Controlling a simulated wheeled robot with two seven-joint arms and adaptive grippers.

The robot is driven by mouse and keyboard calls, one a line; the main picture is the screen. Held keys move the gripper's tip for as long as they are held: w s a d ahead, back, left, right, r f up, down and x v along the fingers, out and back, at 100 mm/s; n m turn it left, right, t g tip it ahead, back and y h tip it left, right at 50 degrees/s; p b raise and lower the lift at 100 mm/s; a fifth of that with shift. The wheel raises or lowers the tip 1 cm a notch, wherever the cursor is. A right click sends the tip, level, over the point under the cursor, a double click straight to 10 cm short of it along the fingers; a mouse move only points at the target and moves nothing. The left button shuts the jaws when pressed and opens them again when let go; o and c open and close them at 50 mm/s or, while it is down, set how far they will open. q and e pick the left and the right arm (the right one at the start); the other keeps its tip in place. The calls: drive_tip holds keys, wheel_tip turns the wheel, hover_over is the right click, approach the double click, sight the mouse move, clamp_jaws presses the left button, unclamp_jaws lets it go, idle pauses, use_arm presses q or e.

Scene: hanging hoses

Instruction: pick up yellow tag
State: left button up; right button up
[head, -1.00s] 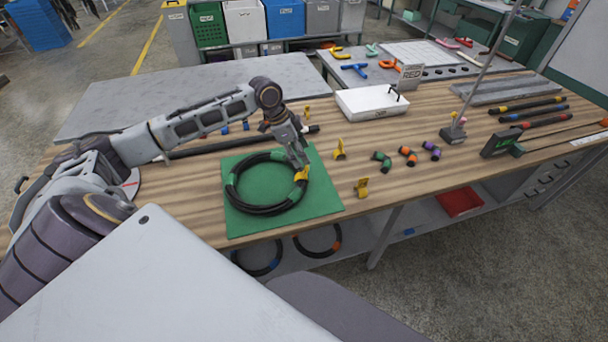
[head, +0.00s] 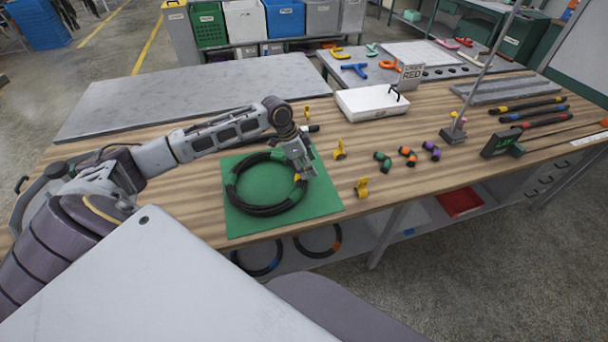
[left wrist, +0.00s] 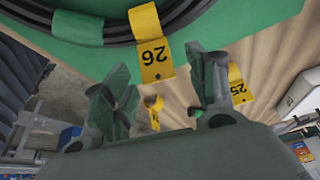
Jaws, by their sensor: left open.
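A yellow tag (left wrist: 152,55) marked 26 sits at the black hose coil (left wrist: 95,25) in the left wrist view, its free end hanging below the hose. In the head view, only a little yellow of this tag (head: 297,177) shows at the right side of the coil (head: 232,190), beside my fingers. My left gripper (head: 310,173) is over the green mat's right part. Its fingers (left wrist: 160,88) are open and empty, with the 26 tag beyond the gap between them. A tag marked 25 (left wrist: 238,88) is right of the right finger. My right gripper is out of view.
More yellow tags stand on the wooden table right of the green mat (head: 235,225): one at the middle (head: 340,149), one nearer the front edge (head: 362,187). A white box (head: 365,103) is behind.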

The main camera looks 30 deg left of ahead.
use_arm(q)
drive_tip(key=x, duration=0.3)
drive_tip(key=shift+s+f, duration=0.1)
drive_tip(key=shift+f, duration=0.2)
drive_tip(key=shift+d+f, duration=0.15)
drive_tip(key=shift+f, duration=0.2)
drive_tip(key=shift+w+f, duration=0.2)
drive_tip(key=shift+f, duration=0.1)
drive_tip(key=shift+d, duration=0.1)
drive_tip(key=c, duration=0.9)
drive_tip(key=shift+c, duration=0.2)
drive_tip(key=shift+r, duration=0.7)
wheel_tip(320, 180, up, 9)
drive_tip(key=shift+f, duration=0.2)
drive_tip(key=shift+o, duration=1)
drive_tip(key=c, duration=0.4)
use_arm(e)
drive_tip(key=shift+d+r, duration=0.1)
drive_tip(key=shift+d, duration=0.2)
